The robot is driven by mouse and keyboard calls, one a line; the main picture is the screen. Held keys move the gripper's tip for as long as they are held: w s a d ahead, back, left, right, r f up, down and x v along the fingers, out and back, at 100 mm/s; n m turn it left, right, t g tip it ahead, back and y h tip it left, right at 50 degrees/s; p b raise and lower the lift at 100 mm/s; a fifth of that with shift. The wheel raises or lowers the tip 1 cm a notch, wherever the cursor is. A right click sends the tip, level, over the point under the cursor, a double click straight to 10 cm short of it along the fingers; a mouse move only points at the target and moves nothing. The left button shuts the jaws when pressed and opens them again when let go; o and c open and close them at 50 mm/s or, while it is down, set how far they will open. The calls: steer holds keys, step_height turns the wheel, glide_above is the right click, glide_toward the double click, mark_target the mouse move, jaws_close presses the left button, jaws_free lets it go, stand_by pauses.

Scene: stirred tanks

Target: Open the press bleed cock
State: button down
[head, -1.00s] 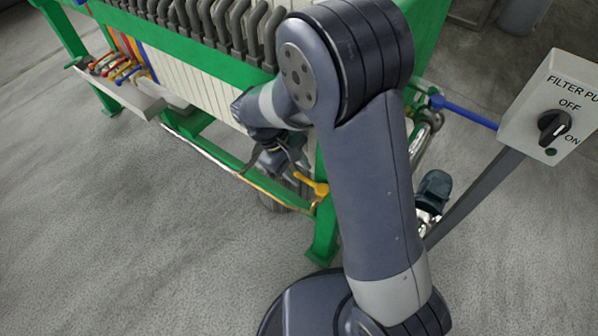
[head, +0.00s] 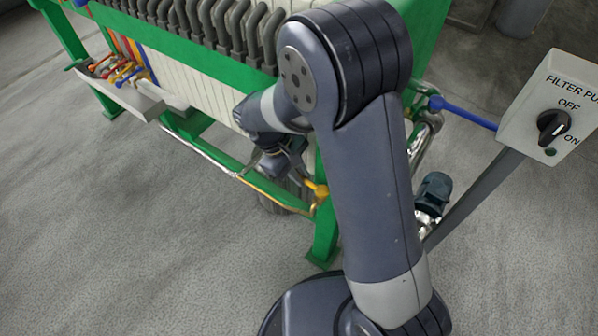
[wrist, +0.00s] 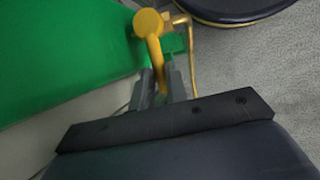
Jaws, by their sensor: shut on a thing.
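The press bleed cock shows as a yellow lever with a round hub (wrist: 148,22) in the wrist view, beside the green press frame. In the head view the yellow cock (head: 318,190) sits low by the green leg, partly hidden by my gripper. My gripper (wrist: 160,84) has its two fingers on either side of the yellow lever and is shut on it. In the head view my gripper (head: 296,178) is at the cock, below the press plates. The far end of the lever is hidden between the fingers.
The green filter press (head: 240,60) stands behind my arm. A white trough (head: 140,102) with coloured levers is at its left. A blue lever (head: 465,112) and the filter pump switch box (head: 550,108) are at the right. Grey floor is clear at lower left.

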stand_by(0.4)
steer(key=s+n+t+y+p, duration=0.1)
steer(key=s+n+t, duration=0.4)
steer(key=n, duration=1)
steer(key=shift+s+d+n+t+y, duration=0.35)
steer(key=shift+s+y, duration=0.55)
steer(key=shift+s, duration=0.6)
steer(key=c, duration=1.4)
jaws_free()
steer(key=shift+s+r, duration=0.1)
steer(key=shift+r, duration=0.05)
